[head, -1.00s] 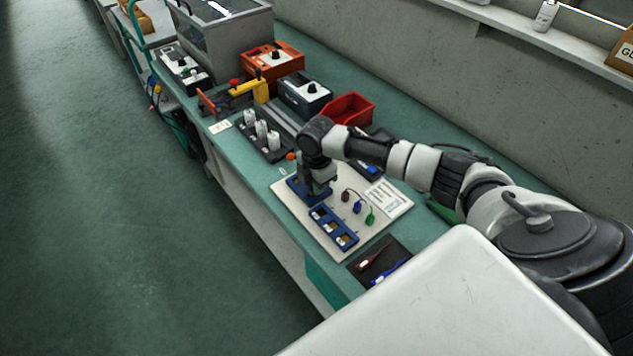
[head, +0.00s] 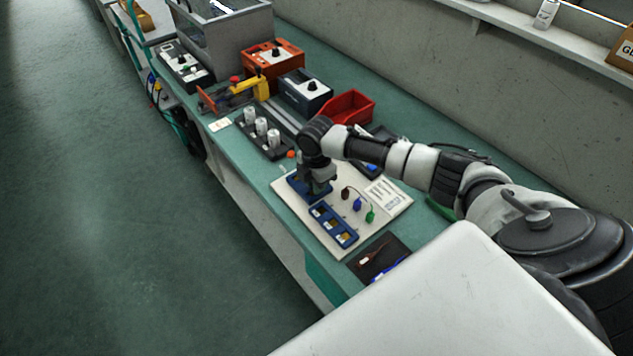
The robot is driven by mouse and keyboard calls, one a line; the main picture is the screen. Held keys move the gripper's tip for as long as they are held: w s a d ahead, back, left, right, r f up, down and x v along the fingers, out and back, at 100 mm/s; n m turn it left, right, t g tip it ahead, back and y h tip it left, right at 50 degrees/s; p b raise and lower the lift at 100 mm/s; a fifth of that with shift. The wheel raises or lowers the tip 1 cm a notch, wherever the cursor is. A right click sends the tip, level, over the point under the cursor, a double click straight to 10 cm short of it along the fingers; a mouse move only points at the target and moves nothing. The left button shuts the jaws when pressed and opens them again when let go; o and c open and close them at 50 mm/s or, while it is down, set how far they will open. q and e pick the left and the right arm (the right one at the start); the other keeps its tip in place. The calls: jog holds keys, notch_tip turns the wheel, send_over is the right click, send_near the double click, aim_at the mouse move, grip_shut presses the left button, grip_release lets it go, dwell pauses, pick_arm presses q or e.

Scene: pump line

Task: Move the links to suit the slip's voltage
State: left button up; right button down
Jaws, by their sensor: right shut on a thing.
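A pale board (head: 378,222) lies on the green bench. On it is a blue terminal frame (head: 334,225) with several pockets holding small brass and white parts. A second blue block (head: 297,184) sits behind it, mostly covered by my right gripper. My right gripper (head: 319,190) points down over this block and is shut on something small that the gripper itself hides. Brown, blue and green wire ends (head: 357,203) stand on the board to the right. A printed sheet (head: 382,191) lies at the board's right. My left gripper is not in view.
A dark mat (head: 378,257) with tools lies in front of the board. Behind stand a rack of white cylinders (head: 262,128), a red bin (head: 347,107), a dark blue box (head: 305,92), an orange box (head: 273,62) and a yellow-handled tool (head: 250,88).

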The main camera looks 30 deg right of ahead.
jog(key=shift+f, duration=0.35)
dwell(0.4)
jog(key=c, duration=0.9)
grip_release()
jog(key=shift+o, duration=0.2)
jog(key=shift+r, duration=0.2)
notch_tip(320, 180, up, 7)
jog(key=p, duration=0.7)
jog(key=shift+r, duration=0.15)
